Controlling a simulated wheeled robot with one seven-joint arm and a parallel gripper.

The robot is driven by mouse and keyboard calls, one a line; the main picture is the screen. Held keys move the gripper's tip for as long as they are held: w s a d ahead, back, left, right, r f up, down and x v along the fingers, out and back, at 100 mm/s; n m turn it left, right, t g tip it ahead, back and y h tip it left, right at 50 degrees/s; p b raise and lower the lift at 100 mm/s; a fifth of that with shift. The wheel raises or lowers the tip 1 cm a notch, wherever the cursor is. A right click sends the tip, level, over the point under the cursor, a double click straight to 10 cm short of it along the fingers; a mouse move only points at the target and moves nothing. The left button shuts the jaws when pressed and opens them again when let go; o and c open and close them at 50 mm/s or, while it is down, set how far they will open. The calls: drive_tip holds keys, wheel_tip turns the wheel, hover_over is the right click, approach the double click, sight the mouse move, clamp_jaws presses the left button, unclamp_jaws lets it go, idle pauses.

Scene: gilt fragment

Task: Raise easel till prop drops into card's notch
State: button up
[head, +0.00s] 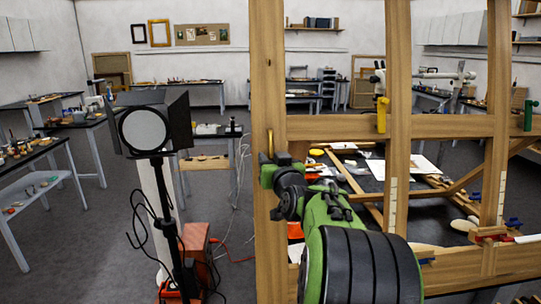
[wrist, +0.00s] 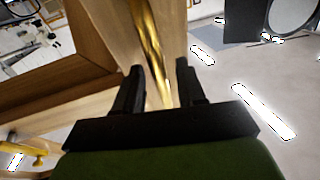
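The large wooden frame of the easel (head: 268,60) stands close in front of me, with upright posts and cross rails. A brass handle (head: 270,142) runs along its left post; it also shows in the wrist view (wrist: 152,45). My gripper (head: 271,158) is at this post, just below the handle. In the wrist view my gripper (wrist: 158,80) has its two black fingers apart on either side of the brass handle, with gaps showing. White marked strips (head: 393,203) sit on the posts; I cannot tell whether one is the notched card. I cannot clearly identify the prop.
A studio lamp (head: 145,130) on a stand is left of the easel, with an orange box (head: 195,240) at its foot. Worktables (head: 45,160) line the left side. A low table with papers (head: 400,165) lies behind the easel. Grey floor is clear at left.

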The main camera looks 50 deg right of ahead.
drive_tip(key=shift+w+d, duration=0.2)
drive_tip(key=shift+w, duration=0.1)
drive_tip(key=shift+c, duration=0.2)
clamp_jaws()
drive_tip(key=shift+f, duration=0.1)
